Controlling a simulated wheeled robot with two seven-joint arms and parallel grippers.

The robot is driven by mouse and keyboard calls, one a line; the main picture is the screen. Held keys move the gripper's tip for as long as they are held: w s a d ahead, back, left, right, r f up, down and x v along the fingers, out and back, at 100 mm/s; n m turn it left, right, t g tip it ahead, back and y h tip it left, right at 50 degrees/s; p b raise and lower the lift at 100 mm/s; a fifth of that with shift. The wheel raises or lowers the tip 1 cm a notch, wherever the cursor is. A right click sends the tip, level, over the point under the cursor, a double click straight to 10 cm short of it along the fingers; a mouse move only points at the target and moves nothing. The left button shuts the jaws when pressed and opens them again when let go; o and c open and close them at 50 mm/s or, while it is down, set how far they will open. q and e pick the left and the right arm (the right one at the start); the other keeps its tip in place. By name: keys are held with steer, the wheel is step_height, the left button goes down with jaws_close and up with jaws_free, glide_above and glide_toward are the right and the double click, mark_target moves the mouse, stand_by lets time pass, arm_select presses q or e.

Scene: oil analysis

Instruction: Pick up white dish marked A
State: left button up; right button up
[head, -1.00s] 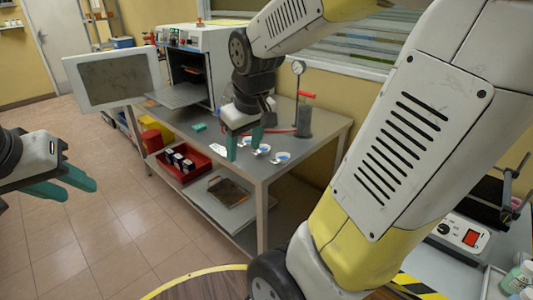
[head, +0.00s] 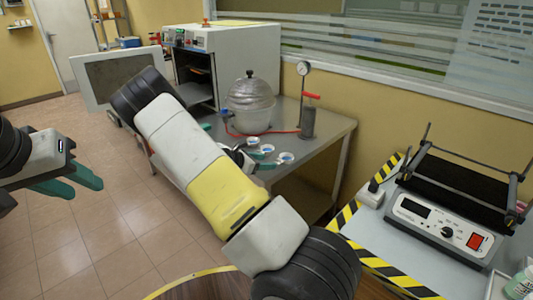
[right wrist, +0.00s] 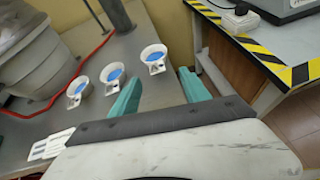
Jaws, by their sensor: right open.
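Three small white dishes with blue contents stand in a row on the grey table: a left dish (head: 253,142), a middle dish (head: 267,150) and a right dish (head: 287,157). In the right wrist view they are the left (right wrist: 77,91), middle (right wrist: 112,75) and right (right wrist: 153,58) dishes. Each has a small tab, but I cannot read which is marked A. My right gripper (right wrist: 158,77) is open and empty, its fingers pointing toward the right dish. In the head view my forearm mostly hides it. My left gripper (head: 87,184) is open and empty, away from the table.
A silver lidded pot (head: 252,102) and a gauge stand (head: 307,110) with a red hose are behind the dishes. An open oven (head: 200,70) stands further back. A side bench with striped edges carries a device (head: 440,225) at right. A white label (right wrist: 50,145) lies near the dishes.

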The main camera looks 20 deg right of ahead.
mark_target(277, 162)
steer(key=shift+w+f+n+h, duration=0.3)
steer(key=shift+w+n, duration=0.15)
steer(key=shift+n, duration=0.05)
steer(key=shift+w+d+f+t, duration=0.15)
steer(key=shift+t, duration=0.15)
steer(key=x, duration=0.7)
steer(key=shift+s+d+f, duration=0.25)
jaws_close()
